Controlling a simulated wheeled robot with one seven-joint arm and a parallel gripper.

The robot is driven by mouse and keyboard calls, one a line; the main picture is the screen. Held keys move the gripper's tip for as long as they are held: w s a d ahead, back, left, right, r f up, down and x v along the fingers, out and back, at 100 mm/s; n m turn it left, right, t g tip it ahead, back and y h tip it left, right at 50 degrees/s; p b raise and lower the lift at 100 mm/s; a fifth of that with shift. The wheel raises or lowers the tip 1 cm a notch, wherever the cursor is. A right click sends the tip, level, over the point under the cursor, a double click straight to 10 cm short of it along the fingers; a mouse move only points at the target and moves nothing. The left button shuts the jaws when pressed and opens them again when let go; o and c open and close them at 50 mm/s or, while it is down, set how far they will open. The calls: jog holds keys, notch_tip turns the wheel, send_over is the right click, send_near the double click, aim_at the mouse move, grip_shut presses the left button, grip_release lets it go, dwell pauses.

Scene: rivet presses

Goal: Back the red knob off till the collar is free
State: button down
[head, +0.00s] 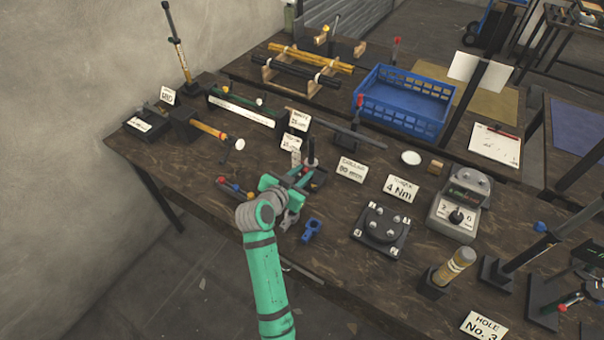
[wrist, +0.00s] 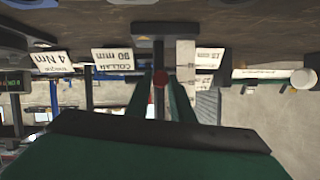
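The red knob (wrist: 159,79) shows in the wrist view, straight ahead between my fingertips, in front of a dark upright post (wrist: 158,58). In the head view the dark post (head: 311,152) stands on a black base just beyond my gripper (head: 302,178); the knob is hidden there. My gripper (wrist: 160,84) is open, one green finger on each side of the knob, with a narrow gap. I cannot tell whether the fingertips reach past the knob. The collar cannot be made out clearly on the post.
A blue clamp-like piece (head: 312,229) lies right of my wrist. A black plate with round studs (head: 382,230) and a grey torque tester (head: 460,205) stand farther right. Small coloured handles (head: 235,188) lie left. A blue crate (head: 404,100) is behind.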

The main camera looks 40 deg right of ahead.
dwell(0.3)
jog(key=n+g, duration=0.2)
jog(key=n, duration=0.1)
jog(key=shift+w+a+h, duration=0.1)
jog(key=shift+w+h, duration=0.15)
jog(key=shift+h, duration=0.15)
jog(key=shift+w+a+f+n+g+h, duration=0.1)
jog(key=shift+n+g+h, duration=0.4)
jog(key=shift+n+g, duration=0.5)
jog(key=n, duration=0.2)
jog(key=n+g+h, duration=0.1)
jog(key=n, duration=0.1)
jog(key=shift+w+a+f+h, duration=0.1)
jog(key=shift+w+f+h, duration=0.1)
jog(key=shift+h, duration=0.1)
jog(key=shift+n+h, duration=0.3)
jog(key=shift+n, duration=0.4)
jog(key=shift+g, duration=0.4)
jog(key=c, duration=1.5)
grip_release()
jog(key=shift+c, duration=0.2)
jog(key=a+r, duration=0.1)
jog(key=a, duration=0.9)
jog(key=shift+s+a+r, duration=0.15)
jog(key=shift+a+r, duration=0.1)
jog(key=shift+a, duration=0.1)
